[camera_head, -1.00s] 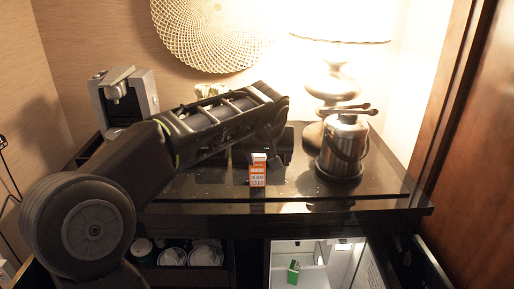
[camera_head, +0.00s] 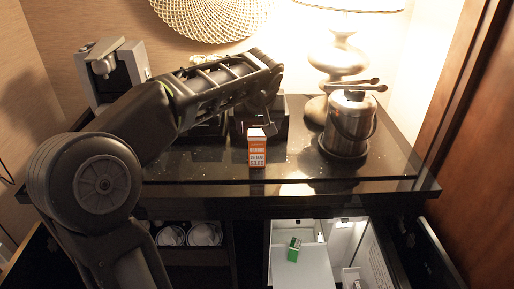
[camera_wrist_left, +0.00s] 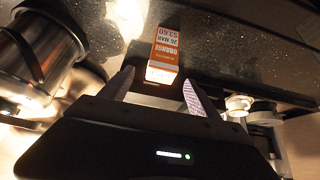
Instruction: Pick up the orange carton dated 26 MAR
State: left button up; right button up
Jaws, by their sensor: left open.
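The orange and white carton (camera_head: 257,150) stands upright on the dark glossy counter, near its front edge. In the left wrist view the carton (camera_wrist_left: 165,52) reads "26 MAR", "ORANGE" and "$3.60". My left gripper (camera_head: 263,122) is just behind the carton in the head view and partly hidden by my own wrist. In the wrist view its two fingers (camera_wrist_left: 159,78) are open and apart, with the near end of the carton between or just beyond their tips. I cannot tell if they touch it. My right gripper is not in view.
A metal ice bucket with tongs (camera_head: 349,125) stands right of the carton, and a lamp (camera_head: 341,60) behind it. A coffee machine (camera_head: 112,75) is at the left. Below, an open minibar holds a small green carton (camera_head: 293,250).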

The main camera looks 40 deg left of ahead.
aim_at(257, 132)
pick_arm(q)
jog(key=p+x, duration=0.1)
jog(key=x, duration=0.4)
jog(key=shift+w+a, duration=0.1)
jog(key=shift+a, duration=0.05)
jog(key=shift+c, duration=0.4)
grip_shut()
dwell(0.9)
